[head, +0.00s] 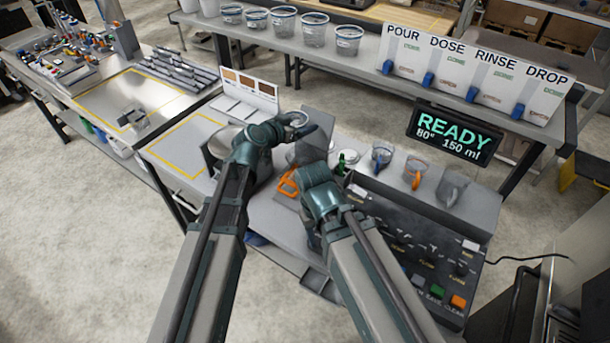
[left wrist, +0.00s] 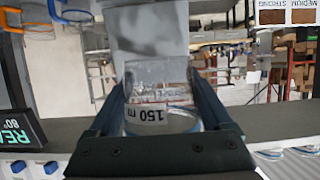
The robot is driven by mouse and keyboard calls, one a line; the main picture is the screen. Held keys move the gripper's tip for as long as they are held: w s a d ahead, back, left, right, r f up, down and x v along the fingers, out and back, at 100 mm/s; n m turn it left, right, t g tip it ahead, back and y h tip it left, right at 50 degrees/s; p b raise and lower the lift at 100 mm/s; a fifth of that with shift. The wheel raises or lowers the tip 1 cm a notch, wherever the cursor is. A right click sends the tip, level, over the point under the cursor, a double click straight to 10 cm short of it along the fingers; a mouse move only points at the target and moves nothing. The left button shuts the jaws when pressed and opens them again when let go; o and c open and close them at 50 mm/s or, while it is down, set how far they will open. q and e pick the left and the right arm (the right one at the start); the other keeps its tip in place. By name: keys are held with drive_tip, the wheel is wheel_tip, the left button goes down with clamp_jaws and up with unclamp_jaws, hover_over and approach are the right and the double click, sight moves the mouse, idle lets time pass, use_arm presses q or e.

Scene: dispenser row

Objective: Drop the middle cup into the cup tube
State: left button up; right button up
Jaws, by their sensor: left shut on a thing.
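My left gripper (head: 297,124) is shut on a clear cup (head: 296,117), raised above the left part of the counter. In the left wrist view the cup (left wrist: 160,95) sits between both fingers, with a blue rim and a "150 ml" label. A grey upright panel (head: 318,122) stands just right of the gripper. A rounded grey vessel (head: 218,148) shows partly behind my left wrist. I cannot tell which piece is the cup tube. My right gripper (head: 318,176) is low over the counter; its fingertips are hidden.
An orange handle (head: 288,184) shows between my arms. A dark control panel (head: 415,250) fills the front right. Several clear cups (head: 314,29) line the back shelf.

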wheel_tip(320, 180, down, 5)
drive_tip(key=b, duration=0.4)
use_arm(q)
wheel_tip(320, 180, down, 5)
drive_tip(key=shift+r, duration=0.1)
use_arm(e)
drive_tip(key=shift+r, duration=0.1)
use_arm(q)
drive_tip(key=o, duration=1.1)
drive_tip(key=shift+s+r, duration=0.1)
